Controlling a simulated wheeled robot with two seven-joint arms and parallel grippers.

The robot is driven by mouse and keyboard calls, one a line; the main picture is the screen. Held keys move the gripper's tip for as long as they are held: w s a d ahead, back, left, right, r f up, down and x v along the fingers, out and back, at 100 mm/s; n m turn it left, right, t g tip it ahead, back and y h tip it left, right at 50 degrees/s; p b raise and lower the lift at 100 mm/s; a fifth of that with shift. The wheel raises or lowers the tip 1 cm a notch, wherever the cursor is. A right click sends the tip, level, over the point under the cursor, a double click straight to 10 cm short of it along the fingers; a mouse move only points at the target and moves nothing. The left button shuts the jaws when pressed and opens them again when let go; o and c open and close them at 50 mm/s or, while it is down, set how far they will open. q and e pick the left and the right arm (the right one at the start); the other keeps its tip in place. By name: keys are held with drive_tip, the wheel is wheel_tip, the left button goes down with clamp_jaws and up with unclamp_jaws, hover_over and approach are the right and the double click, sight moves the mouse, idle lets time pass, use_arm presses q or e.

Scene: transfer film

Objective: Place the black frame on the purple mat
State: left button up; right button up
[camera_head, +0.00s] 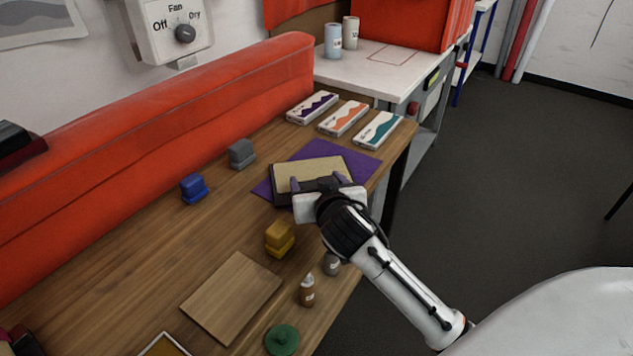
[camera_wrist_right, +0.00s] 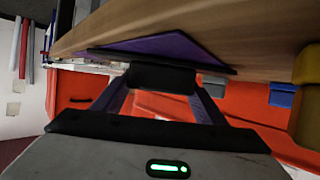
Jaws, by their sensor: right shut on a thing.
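The black frame (camera_head: 283,199), with a tan inside panel, lies over the purple mat (camera_head: 364,163); mat corners show beyond it at the left and right. My right gripper (camera_head: 318,186) is shut on the frame's near edge. In the right wrist view the fingers (camera_wrist_right: 155,82) close on a black part, with the purple mat (camera_wrist_right: 178,46) behind it. I cannot tell whether the frame touches the mat or hangs just above it. My left gripper is not in view.
Blue (camera_head: 194,188), grey (camera_head: 241,153) and yellow (camera_head: 280,238) blocks, a wooden board (camera_head: 232,297), a brown bottle (camera_head: 307,290) and a green lidded thing (camera_head: 282,340) are on the table. A red padded barrier (camera_head: 150,160) runs along the left.

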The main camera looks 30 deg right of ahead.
drive_tip(key=shift+f, duration=0.1)
drive_tip(key=o, duration=1.2)
drive_tip(key=shift+r, duration=0.2)
drive_tip(key=v, duration=1.2)
drive_tip(key=shift+a+f, duration=0.1)
